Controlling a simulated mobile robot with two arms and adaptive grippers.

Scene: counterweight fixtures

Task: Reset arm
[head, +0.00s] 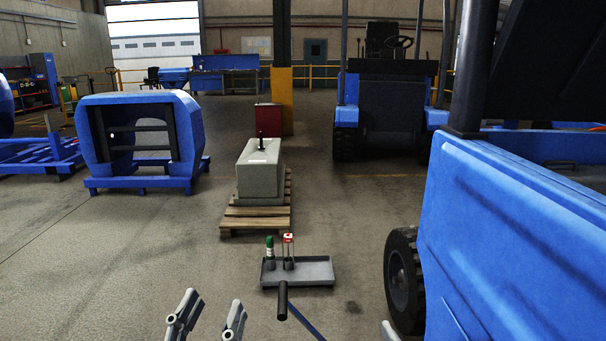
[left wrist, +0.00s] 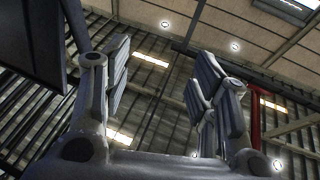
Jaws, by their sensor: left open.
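My left gripper (head: 208,316) is at the bottom of the head view, its two fingers spread apart with nothing between them. In the left wrist view my left gripper (left wrist: 158,85) also shows open and empty, pointing up at the roof. A small grey tip (head: 389,331) at the bottom edge may be part of my right gripper; too little shows to tell its state. A grey counterweight block (head: 258,177) with a dark fitting on top sits on a wooden pallet (head: 256,222) ahead, apart from my left gripper.
A grey tray (head: 318,272) with a green item (head: 269,248) and a red-and-white item (head: 288,239) is in front of the pallet. A black handle (head: 283,298) stands before it. A blue vehicle (head: 500,230) fills the right. A blue frame (head: 140,140) stands left. Floor at left front is clear.

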